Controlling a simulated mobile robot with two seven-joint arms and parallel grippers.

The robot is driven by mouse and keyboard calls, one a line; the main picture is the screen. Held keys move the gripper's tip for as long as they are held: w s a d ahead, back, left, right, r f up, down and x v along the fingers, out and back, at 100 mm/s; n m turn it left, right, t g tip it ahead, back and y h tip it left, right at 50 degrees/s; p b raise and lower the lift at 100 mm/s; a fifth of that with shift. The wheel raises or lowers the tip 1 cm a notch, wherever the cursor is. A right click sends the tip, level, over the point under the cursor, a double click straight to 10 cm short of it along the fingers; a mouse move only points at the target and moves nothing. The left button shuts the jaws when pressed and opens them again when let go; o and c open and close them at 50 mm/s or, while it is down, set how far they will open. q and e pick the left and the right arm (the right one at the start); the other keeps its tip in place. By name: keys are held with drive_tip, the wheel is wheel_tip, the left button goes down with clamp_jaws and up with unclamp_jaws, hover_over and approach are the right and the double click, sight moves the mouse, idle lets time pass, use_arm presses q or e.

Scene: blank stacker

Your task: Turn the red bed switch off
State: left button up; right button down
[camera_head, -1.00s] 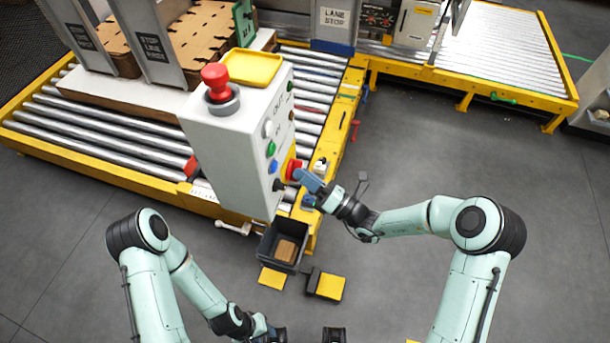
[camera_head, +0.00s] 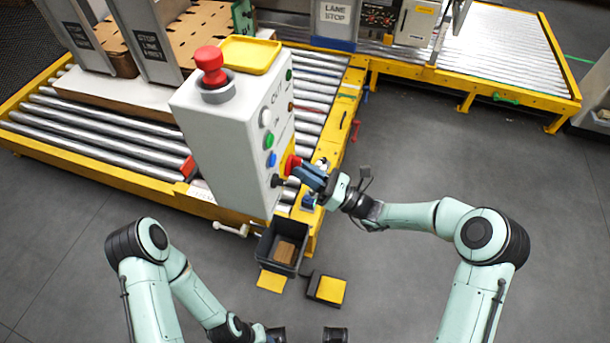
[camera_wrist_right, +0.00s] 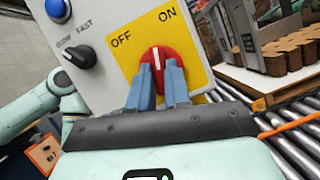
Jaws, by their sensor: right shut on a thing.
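The red bed switch is a round red knob (camera_wrist_right: 161,63) with a white line, on a yellow plate (camera_wrist_right: 200,58) marked OFF and ON. In the right wrist view, my right gripper (camera_wrist_right: 164,80) is shut on the knob, its two blue-grey fingers on either side. The white line stands nearly upright in that view, between the two words. In the head view, the knob (camera_head: 291,163) shows at the lower right edge of the white control box (camera_head: 222,150), with the right gripper (camera_head: 298,172) at it. My left arm runs to the bottom edge, where its gripper is largely cut off.
The box also carries a red mushroom button (camera_head: 210,66), a yellow tray (camera_head: 249,55), and a blue button (camera_wrist_right: 57,9) and black SLOW/FAST knob (camera_wrist_right: 79,55) near the switch. A dark bin (camera_head: 282,250) stands below. Roller conveyors lie behind; floor at right is clear.

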use_arm(q)
drive_tip(key=shift+t, duration=0.5)
drive_tip(key=f+b, duration=0.1)
drive_tip(key=b, duration=0.1)
drive_tip(key=w+f+b, duration=0.1)
drive_tip(key=f+b, duration=0.1)
drive_tip(key=w+f+b, duration=0.1)
drive_tip(key=f+b, duration=0.1)
drive_tip(key=shift+w+f, duration=0.1)
drive_tip(key=shift+w, duration=0.1)
use_arm(e)
drive_tip(key=n+g, duration=0.2)
drive_tip(key=n, duration=0.3)
drive_tip(key=n+g, duration=0.3)
drive_tip(key=n, duration=0.3)
drive_tip(key=n+g, duration=0.3)
drive_tip(key=n, duration=0.3)
drive_tip(key=shift+w+d+y, duration=0.15)
drive_tip(key=shift+w+y, duration=0.25)
drive_tip(key=shift+r+n, duration=0.1)
drive_tip(key=shift+n, duration=0.2)
drive_tip(key=c, duration=1.1)
unclamp_jaws()
drive_tip(key=shift+g, duration=0.4)
drive_tip(key=shift+d, duration=0.15)
drive_tip(key=v, duration=1.3)
drive_tip(key=shift+d, duration=0.1)
